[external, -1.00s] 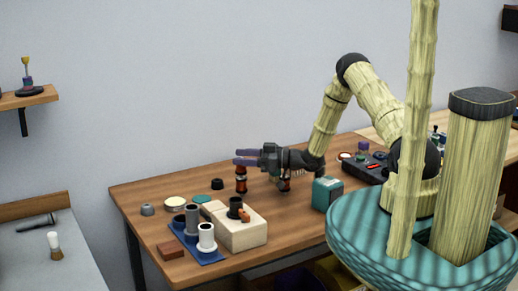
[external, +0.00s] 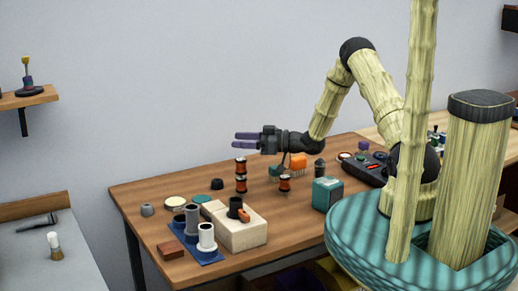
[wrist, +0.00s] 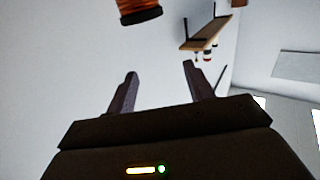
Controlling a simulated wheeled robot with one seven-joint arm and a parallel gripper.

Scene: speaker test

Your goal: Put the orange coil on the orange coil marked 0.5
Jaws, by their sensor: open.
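Two orange coils with dark rims stand stacked upright on the wooden table, the upper coil (external: 241,167) directly on the lower coil (external: 241,185). Another orange coil (external: 285,184) stands alone to the right. Any markings are too small to read. My gripper (external: 237,139) is level above the stack, with its fingers apart and empty. In the wrist view the open fingers (wrist: 160,72) hold nothing, and an orange coil (wrist: 138,8) shows partly at the top edge, clear of them.
A cream block (external: 240,234) and a blue mat (external: 208,258) with grey and white cylinders stand in front. A teal box (external: 327,194) is at the right. An orange object (external: 298,162) and a dark bottle (external: 320,168) stand behind. The air around my gripper is clear.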

